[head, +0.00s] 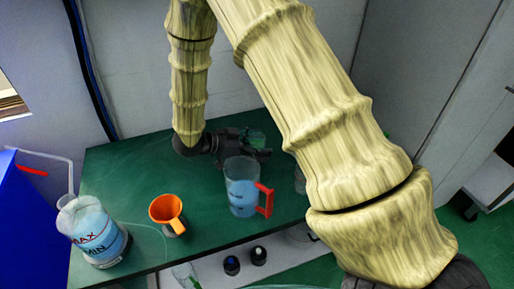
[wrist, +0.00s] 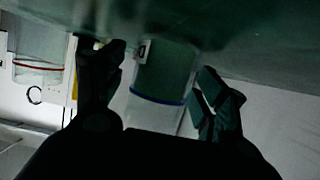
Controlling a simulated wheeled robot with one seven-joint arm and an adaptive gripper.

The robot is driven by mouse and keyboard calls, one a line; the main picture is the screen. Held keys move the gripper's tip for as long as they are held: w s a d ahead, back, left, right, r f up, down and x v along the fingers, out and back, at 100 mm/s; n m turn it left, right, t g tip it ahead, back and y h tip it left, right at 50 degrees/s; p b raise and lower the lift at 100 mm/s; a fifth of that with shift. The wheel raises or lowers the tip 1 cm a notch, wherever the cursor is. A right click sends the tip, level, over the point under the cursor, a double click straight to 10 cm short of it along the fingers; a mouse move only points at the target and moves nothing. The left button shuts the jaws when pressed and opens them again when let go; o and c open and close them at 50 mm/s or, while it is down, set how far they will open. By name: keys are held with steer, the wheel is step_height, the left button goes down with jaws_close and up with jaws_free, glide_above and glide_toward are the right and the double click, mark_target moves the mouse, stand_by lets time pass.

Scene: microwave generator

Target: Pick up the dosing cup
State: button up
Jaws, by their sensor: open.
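In the wrist view a clear cup with a blue line (wrist: 163,72), which I take to be the dosing cup, stands between the two fingers of my gripper (wrist: 157,88). The fingers are open, with a visible gap to the cup on the right side; contact on the left cannot be told. The dark gripper body hides part of the cup. In the head view my gripper (head: 257,146) is low over the back of the green table, with a see-through greenish shape at its fingers, probably this cup.
A clear jug with a red handle (head: 241,188) stands just in front of my gripper. The wall is close behind. A red-lined clear vessel (wrist: 38,66) shows in the wrist view.

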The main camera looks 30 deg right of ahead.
steer(key=shift+s+d+f, duration=0.1)
steer(key=shift+d+f, duration=0.1)
steer(key=shift+d, duration=0.2)
steer(key=c, duration=1.1)
steer(key=shift+c, duration=0.5)
steer(key=shift+r, duration=0.2)
